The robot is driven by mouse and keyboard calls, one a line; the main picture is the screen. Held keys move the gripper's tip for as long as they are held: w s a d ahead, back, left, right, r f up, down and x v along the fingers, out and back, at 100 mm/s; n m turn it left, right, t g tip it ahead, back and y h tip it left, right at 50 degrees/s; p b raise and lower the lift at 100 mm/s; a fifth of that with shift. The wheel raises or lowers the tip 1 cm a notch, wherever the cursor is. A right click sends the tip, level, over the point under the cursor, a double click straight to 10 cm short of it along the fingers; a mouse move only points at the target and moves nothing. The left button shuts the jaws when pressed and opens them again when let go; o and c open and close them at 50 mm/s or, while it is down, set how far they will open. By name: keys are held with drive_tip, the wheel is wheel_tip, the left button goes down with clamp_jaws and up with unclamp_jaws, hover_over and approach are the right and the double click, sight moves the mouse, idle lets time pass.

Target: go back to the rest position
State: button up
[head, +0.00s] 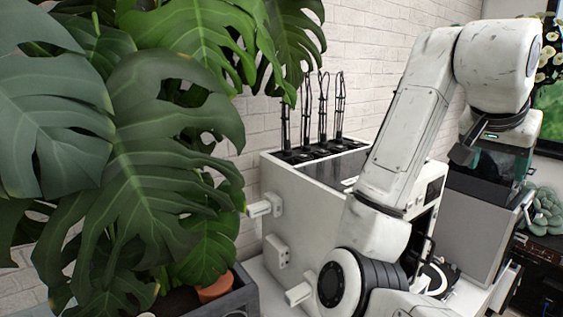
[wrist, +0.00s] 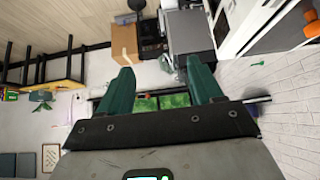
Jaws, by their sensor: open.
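My gripper (wrist: 160,76) shows in the wrist view with two teal fingers spread wide apart. Nothing is between the fingers, and the room's far side shows through the gap. In the head view my white arm rises over the white machine and bends down at the right. My gripper (head: 505,160) hangs there, partly hidden by my wrist, above the grey box (head: 465,225). It holds nothing that I can see.
A large leafy plant (head: 165,130) fills the left of the head view. The white machine (head: 305,205) with several black upright loops stands against the brick wall (head: 375,40). A succulent (head: 545,212) is at the right edge. The wrist view shows a cardboard box (wrist: 124,42).

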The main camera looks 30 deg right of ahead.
drive_tip(key=w+a+f+n+t, duration=0.1)
drive_tip(key=w+a+f+n, duration=0.15)
drive_tip(key=f, duration=0.75)
drive_tip(key=w+a+f+n+y, duration=0.1)
drive_tip(key=a+f+n, duration=0.3)
drive_tip(key=f, duration=0.7)
drive_tip(key=w+a+f+n+t, duration=0.1)
drive_tip(key=a+f+n, duration=0.25)
drive_tip(key=f, duration=0.65)
drive_tip(key=s+a+f+n+y, duration=0.3)
drive_tip(key=s+a+f, duration=0.5)
drive_tip(key=f, duration=0.2)
drive_tip(key=s+a+f+n+g+y, duration=0.1)
drive_tip(key=s+a+f+n+y, duration=0.2)
drive_tip(key=s+a+f, duration=0.5)
wheel_tip(320, 180, down, 3)
drive_tip(key=shift+s+a+r+g+b, duration=0.1)
drive_tip(key=shift+s+a+g+b, duration=0.1)
drive_tip(key=shift+s+g+b, duration=0.15)
